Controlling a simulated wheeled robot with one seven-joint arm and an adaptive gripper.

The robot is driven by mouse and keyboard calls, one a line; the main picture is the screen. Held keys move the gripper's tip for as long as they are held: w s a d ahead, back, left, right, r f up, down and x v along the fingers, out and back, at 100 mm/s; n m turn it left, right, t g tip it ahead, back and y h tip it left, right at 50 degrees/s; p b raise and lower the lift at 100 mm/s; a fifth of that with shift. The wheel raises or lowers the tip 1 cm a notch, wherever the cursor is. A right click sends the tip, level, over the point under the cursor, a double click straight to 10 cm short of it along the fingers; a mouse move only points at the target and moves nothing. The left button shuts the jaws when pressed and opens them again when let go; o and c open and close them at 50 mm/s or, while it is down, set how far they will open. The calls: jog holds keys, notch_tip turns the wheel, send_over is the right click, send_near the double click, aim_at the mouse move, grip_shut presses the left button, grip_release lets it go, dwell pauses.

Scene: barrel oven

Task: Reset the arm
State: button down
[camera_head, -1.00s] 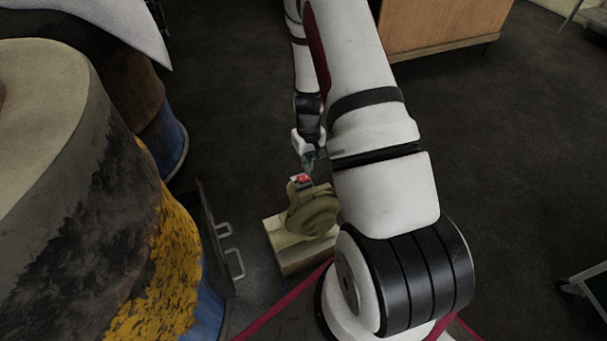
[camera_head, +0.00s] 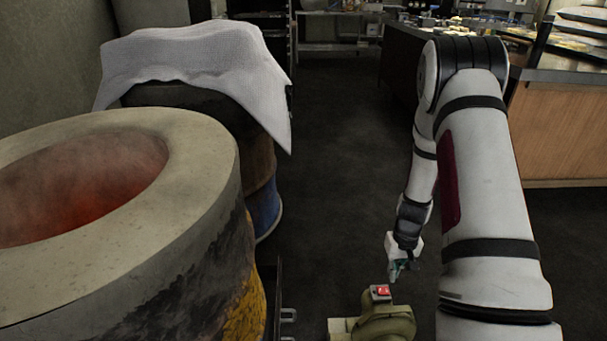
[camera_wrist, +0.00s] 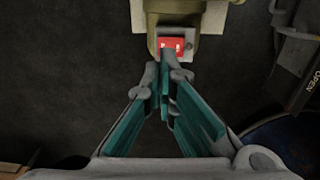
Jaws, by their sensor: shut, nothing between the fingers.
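My arm reaches forward and down on the right side of the head view. My gripper (camera_head: 397,272) hangs low, just beyond a red switch (camera_head: 382,291) on top of an olive blower (camera_head: 386,322). In the wrist view, the gripper's teal-lined fingers (camera_wrist: 166,88) are together at the tips with nothing between them. The fingertips lie just short of the red switch (camera_wrist: 172,46) in that view. I cannot tell whether they touch it.
A barrel oven (camera_head: 205,190) with a glowing red inside stands at the left. Behind it is another barrel draped with a white cloth (camera_head: 195,62). A wooden counter (camera_head: 560,130) is at the right. Dark floor (camera_head: 335,160) lies clear in the middle.

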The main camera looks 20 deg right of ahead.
jog(key=s+a+r+n, duration=0.1)
jog(key=a+r, duration=0.4)
jog(key=r, duration=0.4)
jog(key=s+a+r+y, duration=0.1)
jog(key=s+a+r, duration=0.1)
jog(key=a+r, duration=0.5)
jog(key=s+a+r+n, duration=0.1)
jog(key=a+r, duration=0.2)
jog(key=r, duration=0.8)
jog(key=s+a+r, duration=0.6)
jog(key=s+r, duration=0.3)
jog(key=s, duration=0.3)
jog(key=s+a+r+h, duration=0.1)
jog(key=s+r, duration=0.1)
jog(key=s, duration=1.1)
notch_tip(320, 180, up, 34)
jog(key=n+t+p, duration=0.1)
jog(key=t+p, duration=0.3)
jog(key=p, duration=2.8)
jog(key=shift+d, duration=0.2)
